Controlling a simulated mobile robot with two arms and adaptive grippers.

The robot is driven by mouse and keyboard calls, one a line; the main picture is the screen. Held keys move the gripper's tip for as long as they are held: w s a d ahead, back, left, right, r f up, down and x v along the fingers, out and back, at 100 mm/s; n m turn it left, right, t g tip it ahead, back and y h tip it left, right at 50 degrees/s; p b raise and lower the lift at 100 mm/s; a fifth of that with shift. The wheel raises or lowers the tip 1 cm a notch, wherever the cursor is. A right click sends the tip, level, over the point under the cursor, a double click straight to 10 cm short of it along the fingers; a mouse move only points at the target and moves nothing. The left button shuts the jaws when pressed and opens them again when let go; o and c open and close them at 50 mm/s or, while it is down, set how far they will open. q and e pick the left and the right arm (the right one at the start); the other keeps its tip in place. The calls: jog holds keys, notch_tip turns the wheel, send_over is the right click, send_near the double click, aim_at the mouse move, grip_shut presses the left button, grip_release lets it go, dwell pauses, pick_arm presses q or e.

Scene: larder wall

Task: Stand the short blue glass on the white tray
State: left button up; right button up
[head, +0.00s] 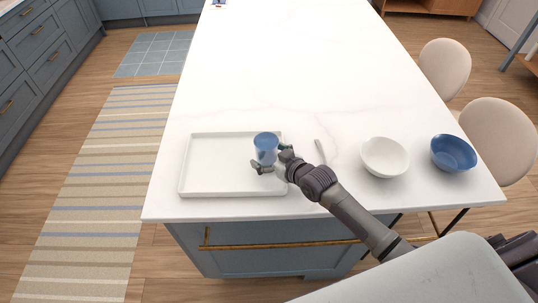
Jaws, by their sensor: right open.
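The short blue glass (265,144) stands upright over the right part of the white tray (215,164); it appears to rest on the tray, though its base is partly hidden by my gripper. My right gripper (268,158) is open, with its fingers around the lower part of the glass, one on the near side and one on the right. My left gripper is not in view.
A white bowl (385,157) and a blue bowl (453,153) stand on the right of the white counter (290,70). A small pale stick-like item (320,150) lies between tray and white bowl. Two beige chairs (445,68) line the right side. The counter's far part is largely clear.

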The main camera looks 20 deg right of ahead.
jog(key=shift+r, duration=0.2)
jog(key=shift+s+d, duration=0.15)
jog(key=shift+s, duration=0.2)
jog(key=b+v, duration=0.1)
jog(key=v, duration=1)
jog(key=shift+s, duration=0.1)
